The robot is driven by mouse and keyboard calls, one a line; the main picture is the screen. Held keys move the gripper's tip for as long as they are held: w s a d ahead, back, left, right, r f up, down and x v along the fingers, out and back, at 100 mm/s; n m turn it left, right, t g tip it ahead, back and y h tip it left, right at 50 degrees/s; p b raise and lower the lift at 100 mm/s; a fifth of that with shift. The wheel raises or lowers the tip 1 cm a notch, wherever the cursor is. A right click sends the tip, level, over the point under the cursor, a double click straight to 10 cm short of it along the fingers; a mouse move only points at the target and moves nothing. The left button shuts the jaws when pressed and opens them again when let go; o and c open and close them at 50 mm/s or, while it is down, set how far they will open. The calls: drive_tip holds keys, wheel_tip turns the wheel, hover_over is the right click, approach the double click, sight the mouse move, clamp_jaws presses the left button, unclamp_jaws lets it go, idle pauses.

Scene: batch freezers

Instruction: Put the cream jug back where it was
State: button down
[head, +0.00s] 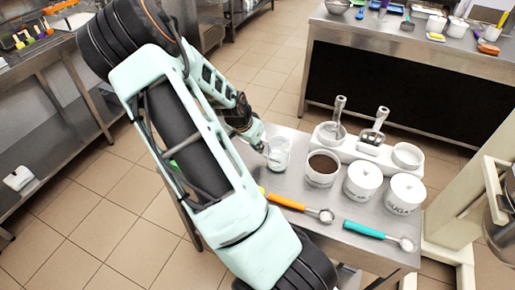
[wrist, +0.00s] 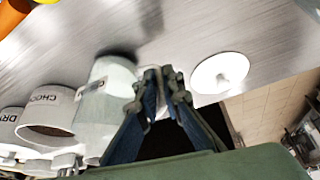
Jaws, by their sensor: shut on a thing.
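The white cream jug (head: 278,154) is at the left end of the small steel table, beside the open chocolate canister. In the wrist view the jug (wrist: 108,88) carries a pale label and has a dark shadow at its base; I cannot tell whether it touches the table. My gripper (head: 263,147) is at the jug's left side. In the wrist view its fingertips (wrist: 155,78) are close together at the jug's side, shut on it, probably at the handle, which the fingers hide. A flat white disc (wrist: 220,72) lies on the table beside the gripper, apart from the jug.
A white holder (head: 350,149) with scoops is behind. An orange-handled scoop (head: 300,207) and a teal-handled scoop (head: 378,235) lie in front. My arm hides the table's left side.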

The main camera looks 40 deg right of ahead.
drive_tip(key=shift+f, duration=0.4)
drive_tip(key=c, duration=2.1)
unclamp_jaws()
drive_tip(key=shift+f, duration=0.1)
drive_tip(key=p+v, duration=0.1)
drive_tip(key=v, duration=1.1)
drive_tip(key=shift+p, duration=0.35)
